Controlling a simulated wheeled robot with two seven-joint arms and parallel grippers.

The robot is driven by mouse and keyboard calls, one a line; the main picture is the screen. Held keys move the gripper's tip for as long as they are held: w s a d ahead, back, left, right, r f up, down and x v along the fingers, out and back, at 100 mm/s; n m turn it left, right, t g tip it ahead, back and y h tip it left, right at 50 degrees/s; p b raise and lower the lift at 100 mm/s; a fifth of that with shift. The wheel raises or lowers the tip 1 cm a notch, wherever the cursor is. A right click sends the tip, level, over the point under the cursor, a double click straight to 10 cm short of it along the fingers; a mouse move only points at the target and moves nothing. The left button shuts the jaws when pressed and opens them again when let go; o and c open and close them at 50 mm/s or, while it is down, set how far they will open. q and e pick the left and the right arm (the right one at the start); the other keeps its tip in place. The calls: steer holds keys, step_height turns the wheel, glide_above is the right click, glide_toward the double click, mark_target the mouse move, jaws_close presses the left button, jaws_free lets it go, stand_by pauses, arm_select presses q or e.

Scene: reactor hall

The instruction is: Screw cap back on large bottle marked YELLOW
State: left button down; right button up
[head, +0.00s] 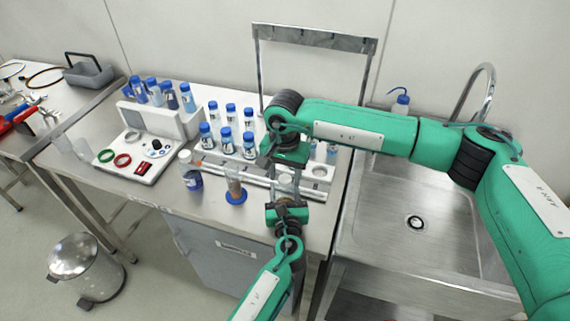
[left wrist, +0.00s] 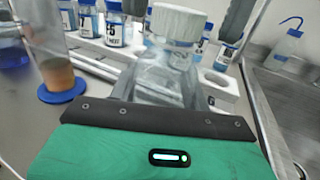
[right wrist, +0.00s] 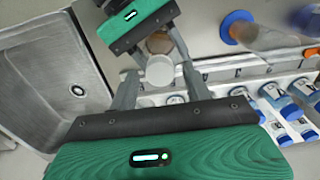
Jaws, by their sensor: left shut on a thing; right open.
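A clear bottle (left wrist: 160,80) with a wide white cap (left wrist: 178,22) on its top stands upright in my left gripper (head: 287,208), whose fingers are shut on its sides. No marking on it can be read. In the head view the bottle (head: 286,184) is small and partly covered by the grippers. My right gripper (head: 286,168) is open above it, pointing down. In the right wrist view the white cap (right wrist: 160,71) lies between the spread right fingers. I cannot tell whether the fingers touch it or how tightly it sits.
A blue-liquid bottle (head: 191,178) and a cylinder with brown contents and a blue base (head: 236,188) stand to the left. Behind are a white rack (head: 318,169) and several blue-capped bottles (head: 227,139). A steel sink (head: 440,245) is at right.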

steer(key=shift+f, duration=0.2)
steer(key=shift+c, duration=0.2)
steer(key=c, duration=1)
steer(key=m, duration=2.7)
steer(key=shift+m, duration=0.4)
steer(key=o, duration=1.2)
steer(key=shift+c, duration=0.2)
